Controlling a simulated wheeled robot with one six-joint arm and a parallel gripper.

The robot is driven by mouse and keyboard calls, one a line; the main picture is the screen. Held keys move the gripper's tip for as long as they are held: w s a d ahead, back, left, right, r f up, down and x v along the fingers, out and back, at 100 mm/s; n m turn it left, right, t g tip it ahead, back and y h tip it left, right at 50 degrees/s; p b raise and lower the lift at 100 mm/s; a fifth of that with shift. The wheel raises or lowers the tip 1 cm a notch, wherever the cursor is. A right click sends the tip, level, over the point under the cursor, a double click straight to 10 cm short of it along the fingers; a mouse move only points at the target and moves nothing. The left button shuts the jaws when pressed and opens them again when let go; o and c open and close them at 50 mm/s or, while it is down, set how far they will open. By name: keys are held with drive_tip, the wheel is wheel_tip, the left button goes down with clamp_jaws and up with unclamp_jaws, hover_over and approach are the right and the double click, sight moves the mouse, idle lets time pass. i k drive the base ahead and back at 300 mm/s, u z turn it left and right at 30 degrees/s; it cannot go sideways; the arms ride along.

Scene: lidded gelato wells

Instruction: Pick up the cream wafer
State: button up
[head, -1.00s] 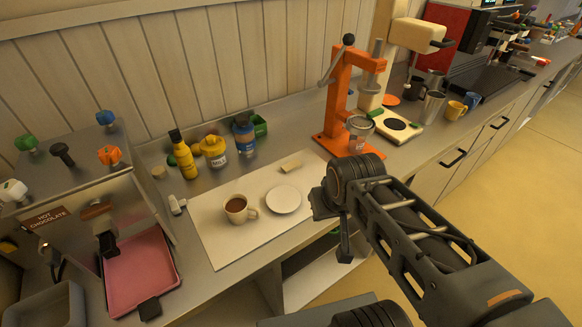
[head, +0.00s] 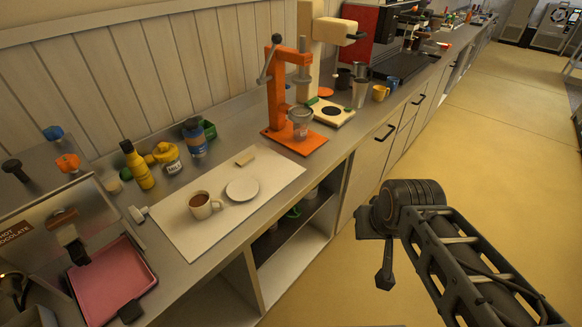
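The cream wafer (head: 245,158) is a small pale block. It lies flat on the white mat (head: 179,237) on the counter, behind the white saucer (head: 242,190). A white cup of brown drink (head: 204,206) stands on the mat to the left of the saucer. My gripper (head: 384,268) hangs over the floor in front of the counter, to the right of and well apart from the wafer. Its fingers are seen from the side, so I cannot tell whether they are open or shut.
An orange press (head: 283,101) stands on the counter right of the mat. A yellow bottle (head: 138,166) and other containers stand behind the mat. A pink tray (head: 112,283) is at the left. The floor (head: 470,150) at the right is clear.

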sight(246, 159)
drive_tip(key=z, duration=0.35)
drive_tip(key=k, duration=0.55)
drive_tip(key=z, duration=0.55)
drive_tip(key=i, duration=1.2)
drive_tip(key=u, duration=1.5)
drive_tip(key=i, duration=0.9)
drive_tip(key=u, duration=1.05)
